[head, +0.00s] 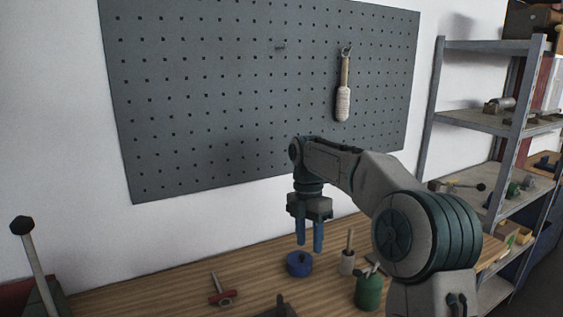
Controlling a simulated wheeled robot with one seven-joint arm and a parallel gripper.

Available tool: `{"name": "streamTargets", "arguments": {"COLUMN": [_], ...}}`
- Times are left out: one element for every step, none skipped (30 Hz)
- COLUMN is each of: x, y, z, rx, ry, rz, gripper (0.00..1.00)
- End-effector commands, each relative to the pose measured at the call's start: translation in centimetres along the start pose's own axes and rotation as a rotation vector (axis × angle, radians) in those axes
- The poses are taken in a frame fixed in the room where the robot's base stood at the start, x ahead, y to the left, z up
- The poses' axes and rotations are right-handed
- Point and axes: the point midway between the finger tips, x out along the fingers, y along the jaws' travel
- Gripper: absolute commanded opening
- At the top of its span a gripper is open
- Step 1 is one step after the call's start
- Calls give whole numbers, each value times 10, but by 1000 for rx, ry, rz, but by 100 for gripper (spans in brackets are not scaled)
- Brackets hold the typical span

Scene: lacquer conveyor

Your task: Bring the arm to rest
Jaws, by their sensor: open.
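My gripper (310,244) hangs at the end of my arm, pointing down, with its two blue fingers apart and nothing between them. It is above the wooden workbench (170,290). A round blue pot (299,265) stands on the bench just below the fingertips in the picture. I cannot tell how much height lies between them. My arm is bent and reaches in from the right.
A grey pegboard (220,110) on the wall holds a wooden-handled brush (343,95). A light cup with a stick (347,262), a green container (369,291) and a red-handled tool (222,296) are on the bench. A metal shelf (480,120) stands right.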

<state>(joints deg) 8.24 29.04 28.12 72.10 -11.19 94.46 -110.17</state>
Motion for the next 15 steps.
{"name": "streamTargets", "arguments": {"x": [-3, -2, -2, -1, 0, 1, 2, 4, 7, 9, 12, 15, 18, 22, 26], "y": [-12, -18, -27, -34, -41, -51, -58, -66, -77, -85, -93, -104, -112, -120, -132], "z": [-8, -12, -17, -20, -24, -28, -31, -34, -37, -40, -42, -46, -49, -51, -54], "rx": [89, 152, 237, 302, 367, 453, 519, 586, 675, 741, 808, 898, 965, 1033, 1124], "ry": [-30, -43, -60, -71, -82, -94, -101, -106, -111, -114, -115, -112, -109, -104, -96], "rz": [9, 17, 30, 41, 54, 72, 87, 101, 122, 140, 158, 182, 201, 220, 247], "gripper": [41, 41, 41, 41, 41, 41, 41, 41, 41, 41, 41, 41, 41, 41, 41]}}
